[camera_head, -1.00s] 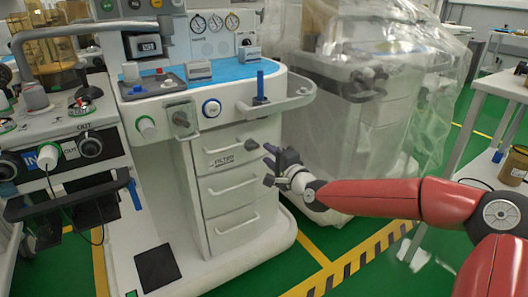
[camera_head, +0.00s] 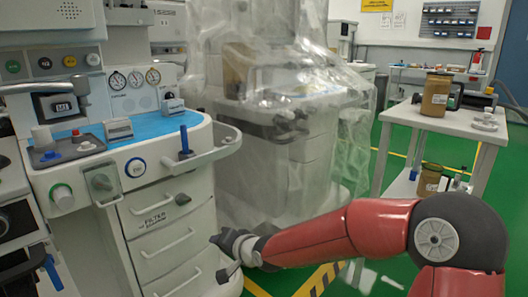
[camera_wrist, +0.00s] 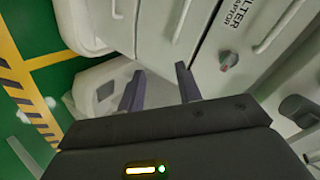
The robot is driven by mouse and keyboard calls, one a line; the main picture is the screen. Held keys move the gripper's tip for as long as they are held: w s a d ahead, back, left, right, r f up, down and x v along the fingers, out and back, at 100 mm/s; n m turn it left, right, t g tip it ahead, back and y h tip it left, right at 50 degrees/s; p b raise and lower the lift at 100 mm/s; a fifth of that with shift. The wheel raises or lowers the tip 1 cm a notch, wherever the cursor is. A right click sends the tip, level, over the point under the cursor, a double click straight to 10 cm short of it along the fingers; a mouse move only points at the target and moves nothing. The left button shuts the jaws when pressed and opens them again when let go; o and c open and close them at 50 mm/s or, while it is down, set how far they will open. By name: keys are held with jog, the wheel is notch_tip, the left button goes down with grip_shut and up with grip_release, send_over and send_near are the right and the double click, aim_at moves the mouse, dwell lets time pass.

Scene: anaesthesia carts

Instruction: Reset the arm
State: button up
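My red arm reaches in from the lower right in the head view. My gripper (camera_head: 222,257) is in front of the drawers of the anaesthesia cart (camera_head: 190,160), low down. In the wrist view my gripper (camera_wrist: 158,85) shows two dark fingers standing apart, with nothing between them. The drawer front labelled FILTER (camera_wrist: 230,25) is just beyond the fingers, to the upper right. I cannot tell whether a fingertip touches the cart. The drawers look shut.
A plastic-covered cart (camera_head: 275,150) stands behind and right of the drawer cart. A white table (camera_head: 450,122) with brown jars (camera_head: 436,95) is on the right. Green floor with yellow lines (camera_wrist: 42,60) is open between them. A rail (camera_head: 215,155) juts from the cart's right side.

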jog(key=s+d+r+n+h, duration=0.1)
jog(key=s+d+r+h, duration=0.1)
jog(key=s+d+h, duration=0.3)
jog(key=s+d+r+n+p, duration=0.1)
jog(key=s+d+r, duration=0.1)
jog(key=d, duration=0.6)
jog(key=s+d+r+n+h, duration=0.1)
jog(key=s+d+r+h, duration=0.1)
jog(key=s+d+h, duration=0.3)
jog(key=s+d+r+g, duration=0.1)
jog(key=s+d+r, duration=0.1)
jog(key=s+d, duration=0.3)
jog(key=s+d+r+g+y+p, duration=0.1)
jog(key=s+d, duration=0.4)
jog(key=s, duration=0.7)
jog(key=shift+d+r+g, duration=0.4)
jog(key=shift+r, duration=0.2)
